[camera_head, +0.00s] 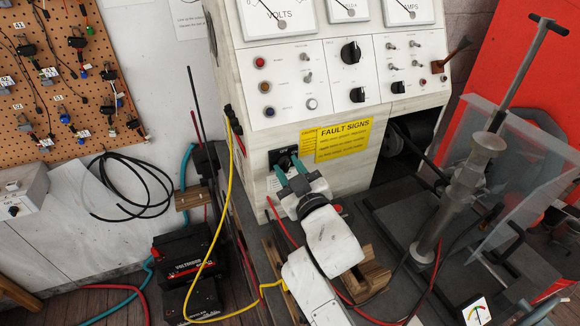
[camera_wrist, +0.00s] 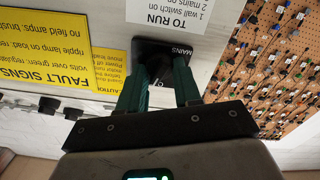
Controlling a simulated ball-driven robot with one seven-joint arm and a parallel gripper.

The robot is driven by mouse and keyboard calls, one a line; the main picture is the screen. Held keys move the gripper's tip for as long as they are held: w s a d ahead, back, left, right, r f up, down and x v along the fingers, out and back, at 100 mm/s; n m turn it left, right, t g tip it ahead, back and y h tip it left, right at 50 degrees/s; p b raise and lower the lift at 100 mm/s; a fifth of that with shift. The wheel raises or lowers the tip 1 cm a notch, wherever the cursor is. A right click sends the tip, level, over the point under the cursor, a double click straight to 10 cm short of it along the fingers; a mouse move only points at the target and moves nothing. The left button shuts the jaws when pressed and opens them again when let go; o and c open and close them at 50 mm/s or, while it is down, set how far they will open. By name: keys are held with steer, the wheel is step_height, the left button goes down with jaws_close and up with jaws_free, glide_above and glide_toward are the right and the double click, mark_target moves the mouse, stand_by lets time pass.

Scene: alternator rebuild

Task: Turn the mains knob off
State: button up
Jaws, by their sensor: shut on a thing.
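The mains knob is a black rotary knob (camera_wrist: 160,68) on a small dark plate labelled MAINS (camera_wrist: 180,50), low on the front of the pale test bench. In the head view the dark plate (camera_head: 283,154) shows just beyond my fingertips. My gripper (camera_head: 290,166) reaches up to it from below, with its teal fingers on either side of the knob. In the wrist view my gripper (camera_wrist: 160,88) is shut on the knob. The fingers hide part of the knob, and I cannot tell its pointer setting.
A yellow FAULT SIGNS label (camera_head: 343,140) is right of the plate. Meters and several knobs sit on the panel (camera_head: 345,80) above. A yellow cable (camera_head: 232,180) and a black battery box (camera_head: 185,257) stand left of my arm. A metal post (camera_head: 455,205) rises at right.

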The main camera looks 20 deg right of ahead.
steer(key=shift+n+p, duration=0.5)
steer(key=shift+n, duration=1.2)
steer(key=shift+n, duration=0.3)
steer(key=o, duration=1)
steer(key=shift+o, duration=0.2)
steer(key=shift+s, duration=0.1)
steer(key=s+b, duration=0.1)
steer(key=s, duration=0.9)
steer(key=shift+s, duration=0.3)
